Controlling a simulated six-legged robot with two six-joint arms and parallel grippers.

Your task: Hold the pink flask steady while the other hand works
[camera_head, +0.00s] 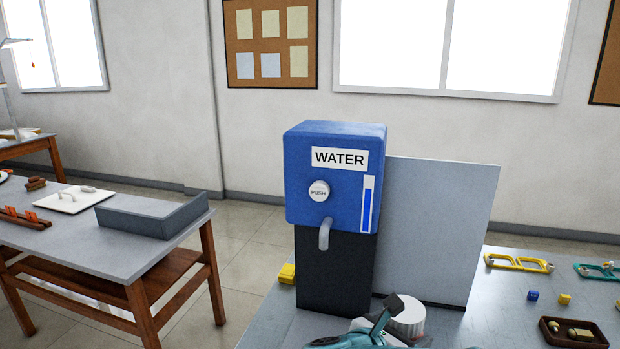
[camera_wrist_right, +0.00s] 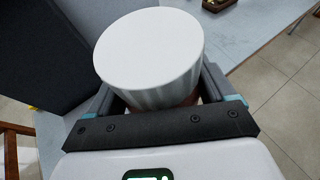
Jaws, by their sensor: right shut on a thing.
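A flask with a white ribbed lid (camera_wrist_right: 150,48) is between the fingers of my right gripper (camera_wrist_right: 165,98) in the right wrist view. Only a small brownish-pink sliver shows under the lid; the rest of the flask's body is hidden. In the head view the white lid (camera_head: 408,316) shows at the bottom edge, with my right gripper (camera_head: 398,334) around it, in front of the water dispenser. My right gripper is shut on the flask. My left gripper is not in view.
A blue water dispenser (camera_head: 300,170) with a push button (camera_head: 319,191) and a spout (camera_head: 325,234) stands behind the flask, beside a grey panel (camera_head: 440,220).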

